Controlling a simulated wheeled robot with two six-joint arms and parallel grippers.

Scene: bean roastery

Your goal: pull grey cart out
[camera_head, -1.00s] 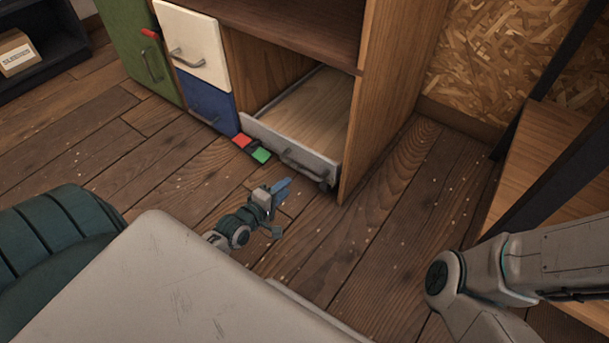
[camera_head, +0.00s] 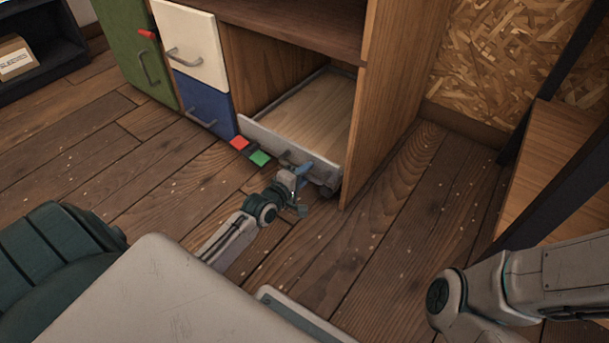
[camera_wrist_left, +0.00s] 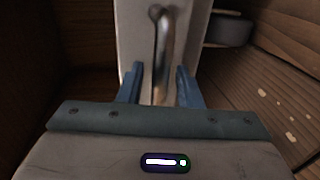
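The grey cart (camera_head: 262,134) sits low in the open bay of the wooden cabinet, with a pale wooden floor and a grey front. A metal bar handle (camera_wrist_left: 164,48) is on its front; in the head view my left gripper partly hides it. My left gripper (camera_head: 303,170) is at the cart's front, at the handle. In the left wrist view its two blue fingers (camera_wrist_left: 159,78) are apart, one on each side of the handle's line, with visible gaps to the bar. My right arm shows at the right of the head view, but its gripper does not.
A white drawer (camera_head: 188,42), a blue drawer (camera_head: 205,103) and a green door (camera_head: 133,50) are left of the bay. The cabinet side wall (camera_head: 385,100) bounds the right. Floor in front is mostly clear.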

